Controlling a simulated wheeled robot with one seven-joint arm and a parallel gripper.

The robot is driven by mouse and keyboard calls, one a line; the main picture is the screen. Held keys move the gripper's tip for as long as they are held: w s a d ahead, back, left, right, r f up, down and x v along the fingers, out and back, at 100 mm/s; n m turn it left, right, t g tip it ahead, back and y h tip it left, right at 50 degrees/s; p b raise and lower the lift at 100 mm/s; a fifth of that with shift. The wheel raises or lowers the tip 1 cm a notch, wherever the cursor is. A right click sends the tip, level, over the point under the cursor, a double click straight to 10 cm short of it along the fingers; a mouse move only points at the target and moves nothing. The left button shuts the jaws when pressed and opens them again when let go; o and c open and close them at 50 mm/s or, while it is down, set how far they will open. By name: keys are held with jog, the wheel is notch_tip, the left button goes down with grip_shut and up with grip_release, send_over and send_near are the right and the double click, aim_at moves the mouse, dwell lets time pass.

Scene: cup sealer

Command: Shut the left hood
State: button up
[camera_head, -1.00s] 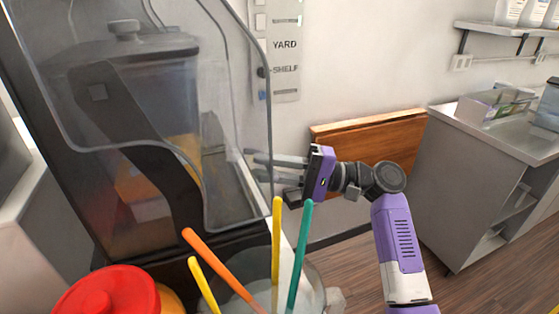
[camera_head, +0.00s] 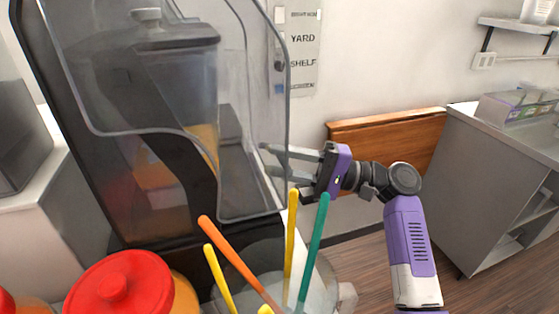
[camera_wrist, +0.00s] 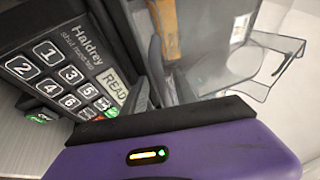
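The clear hood (camera_head: 279,110) covers the front of a tall dark machine at the left in the head view. A blender-like jar (camera_head: 180,85) shows through it. I cannot tell how far the hood stands open. My gripper (camera_head: 267,159) is at the hood's right edge, its two grey fingers pointing left and spread apart. The fingertips overlap the hood's edge in the picture; contact cannot be told. A clear, curved piece of hood (camera_wrist: 270,68) also shows at the upper right of the wrist view. Nothing is seen held between the fingers.
Coloured straws (camera_head: 290,250) and a red-lidded jar (camera_head: 115,290) stand in front. A numbered keypad (camera_wrist: 75,85) lies close to my gripper in the wrist view. A wooden panel (camera_head: 390,140) is behind my arm, and a grey counter (camera_head: 490,190) stands at right.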

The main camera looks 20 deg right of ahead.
jog(key=b+v, duration=0.1)
jog(key=v, duration=0.6)
jog(key=shift+d+b, duration=0.25)
jog(key=shift+b, duration=0.15)
jog(key=shift+s, duration=0.1)
